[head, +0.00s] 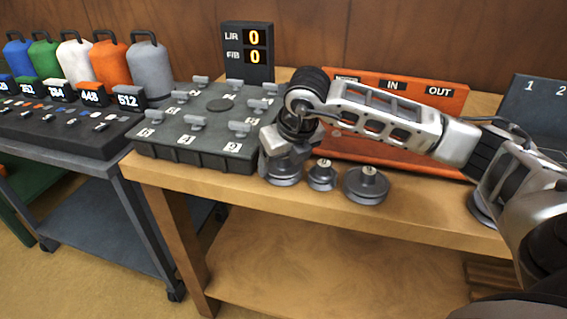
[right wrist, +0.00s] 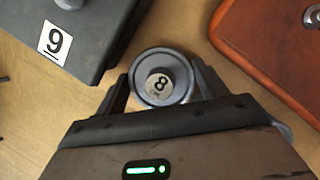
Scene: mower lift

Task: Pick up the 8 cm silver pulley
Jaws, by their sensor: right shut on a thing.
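The silver pulley marked 8 (right wrist: 160,78) sits between the two fingers of my right gripper (right wrist: 162,88) in the right wrist view. My right gripper (head: 285,147) also shows in the head view, pointing down at the table's front edge. It is shut on this pulley, whose lower part (head: 283,178) shows beneath it. The pulley looks upright and at table level; I cannot tell whether it is clear of the wood. My left gripper is not in view.
A smaller pulley (head: 321,177) and a wider one (head: 366,187) stand just right on the wooden table (head: 230,185). A dark numbered peg board (head: 190,150) is close on the left. An orange IN/OUT board (head: 345,146) stands behind my right arm.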

